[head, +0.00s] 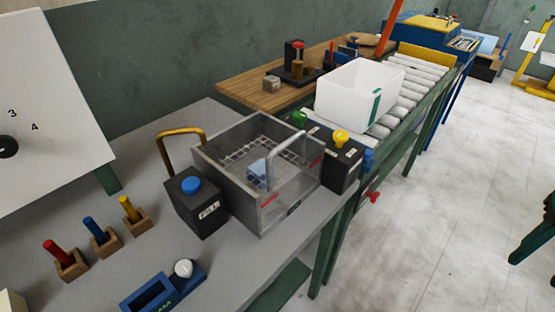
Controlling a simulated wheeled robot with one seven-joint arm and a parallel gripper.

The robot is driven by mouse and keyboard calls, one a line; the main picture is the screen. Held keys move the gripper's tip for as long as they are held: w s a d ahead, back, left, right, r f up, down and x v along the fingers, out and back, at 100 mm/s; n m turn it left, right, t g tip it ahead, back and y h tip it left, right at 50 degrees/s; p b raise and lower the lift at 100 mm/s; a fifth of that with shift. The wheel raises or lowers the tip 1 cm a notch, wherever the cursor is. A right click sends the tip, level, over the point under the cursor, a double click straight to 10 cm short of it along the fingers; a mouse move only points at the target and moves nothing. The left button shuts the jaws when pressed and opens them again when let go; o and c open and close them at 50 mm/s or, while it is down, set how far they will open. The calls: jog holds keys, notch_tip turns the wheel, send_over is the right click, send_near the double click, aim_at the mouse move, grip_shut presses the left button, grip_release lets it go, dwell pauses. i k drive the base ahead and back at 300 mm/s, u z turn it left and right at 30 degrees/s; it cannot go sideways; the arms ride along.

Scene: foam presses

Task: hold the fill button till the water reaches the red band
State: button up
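A grey tank (228,181) with clear walls and a wire grid inside stands on the grey bench. Short red marks (269,199) show on its front wall, well above the base. A small pale blue patch (258,168) shows low inside; I cannot tell whether it is water or an object, and no clear water line shows. A black box (205,214) with a blue button (191,185) stands left of the tank; its white label is too small to read surely. Another black box (340,172) with a yellow button (341,137) stands to the right. My gripper is not in view.
Red, blue and yellow pegs (129,208) stand in wooden blocks at left. A blue fixture (150,296) sits at the front. A white bin (345,95) stands on the roller conveyor.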

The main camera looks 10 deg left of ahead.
aim_at(192, 185)
jog(key=u, duration=1.45)
